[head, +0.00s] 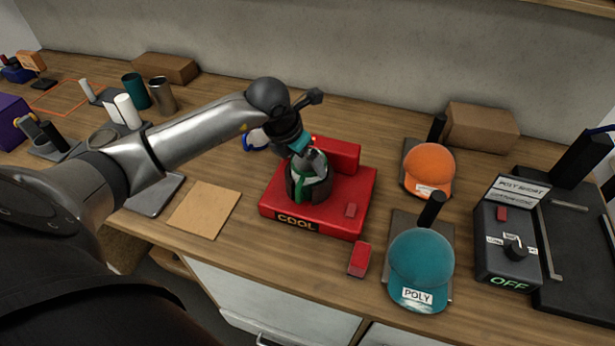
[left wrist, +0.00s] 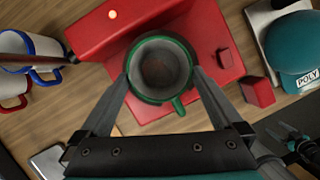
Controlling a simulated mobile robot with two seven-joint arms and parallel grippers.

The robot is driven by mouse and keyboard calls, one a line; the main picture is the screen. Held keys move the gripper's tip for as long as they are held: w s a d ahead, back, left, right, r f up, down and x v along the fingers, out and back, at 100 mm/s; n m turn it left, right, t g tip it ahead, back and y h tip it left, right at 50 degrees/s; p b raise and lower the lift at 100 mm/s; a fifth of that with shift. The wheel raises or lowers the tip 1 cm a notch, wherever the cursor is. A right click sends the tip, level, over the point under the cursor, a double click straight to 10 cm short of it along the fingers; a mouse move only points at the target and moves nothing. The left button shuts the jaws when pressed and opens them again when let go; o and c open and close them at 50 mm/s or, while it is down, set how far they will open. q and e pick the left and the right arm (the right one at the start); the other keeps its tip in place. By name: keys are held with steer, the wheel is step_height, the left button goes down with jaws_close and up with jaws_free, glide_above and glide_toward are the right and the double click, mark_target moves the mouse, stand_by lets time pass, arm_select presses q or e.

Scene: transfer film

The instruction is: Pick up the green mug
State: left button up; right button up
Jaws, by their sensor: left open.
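My left gripper (head: 312,165) is at the mug from above. In the left wrist view its open fingers (left wrist: 160,78) lie on either side of the mug; whether they touch it is unclear. In the head view the gripper hides part of the mug (head: 296,189). A dark, teal-marked part at the wrist view's lower right looks like my right gripper (left wrist: 294,138); its jaws are unclear.
White mugs with a blue handle (left wrist: 38,58) and a red handle (left wrist: 12,92) stand left of the red plate. A small red block (head: 359,260), a teal cap (head: 421,265) and an orange cap (head: 428,167) are to the right. A tan board (head: 204,208) lies left.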

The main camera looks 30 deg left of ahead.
arm_select(q)
steer(key=shift+x, duration=0.85)
steer(key=shift+w+r, duration=0.1)
jaws_close()
